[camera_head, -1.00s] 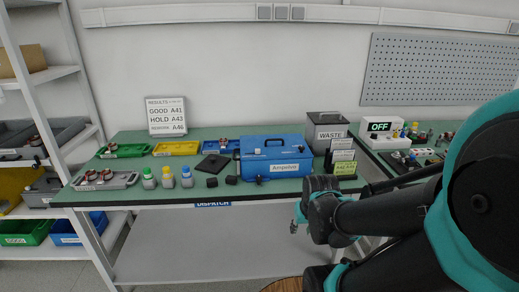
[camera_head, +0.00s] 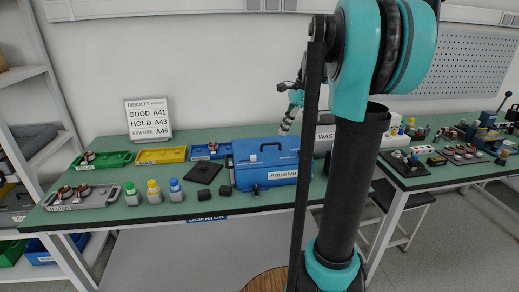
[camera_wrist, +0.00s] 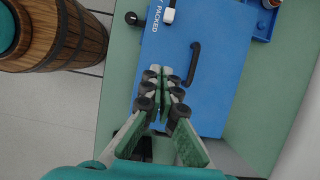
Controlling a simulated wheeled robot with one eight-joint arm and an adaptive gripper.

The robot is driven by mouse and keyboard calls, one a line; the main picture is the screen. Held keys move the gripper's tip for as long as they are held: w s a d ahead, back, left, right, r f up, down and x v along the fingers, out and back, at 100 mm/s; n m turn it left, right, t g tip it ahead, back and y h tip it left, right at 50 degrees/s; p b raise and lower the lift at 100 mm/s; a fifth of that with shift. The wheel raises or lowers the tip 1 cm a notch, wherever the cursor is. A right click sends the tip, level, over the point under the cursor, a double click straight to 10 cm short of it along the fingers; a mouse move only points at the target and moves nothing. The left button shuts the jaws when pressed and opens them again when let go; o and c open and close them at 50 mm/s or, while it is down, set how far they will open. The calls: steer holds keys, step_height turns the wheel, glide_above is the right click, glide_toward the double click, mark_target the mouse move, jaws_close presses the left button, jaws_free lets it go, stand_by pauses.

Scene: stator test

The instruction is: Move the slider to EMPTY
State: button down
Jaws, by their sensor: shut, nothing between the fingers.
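The blue case (camera_head: 270,175) stands on the green bench, and its lid fills the middle of the wrist view (camera_wrist: 220,100). The slider appears to be the small white block (camera_wrist: 168,15) near the lid's far-left end, beside printed lettering that reads PACKED. It shows small in the head view (camera_head: 253,157). I cannot read EMPTY anywhere. A black handle (camera_wrist: 194,64) stands on the lid. My gripper (camera_wrist: 160,72) is shut and empty over the lid, beside the handle and apart from the slider. In the head view my gripper (camera_head: 285,128) is above the case's back right.
A WASTE bin (camera_head: 325,137) is partly hidden by my arm. A wooden barrel (camera_wrist: 60,35) stands before the bench.

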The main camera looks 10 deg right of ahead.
mark_target(253, 158)
steer(key=shift+w+r, duration=0.15)
steer(key=shift+r, duration=0.05)
steer(key=x, duration=0.9)
steer(key=shift+a+f, duration=0.1)
steer(key=shift+f, duration=0.05)
steer(key=a, duration=0.3)
steer(key=shift+a+f, duration=0.1)
steer(key=shift+f, duration=0.25)
steer(key=shift+a, duration=0.5)
steer(key=shift+a, duration=2.55)
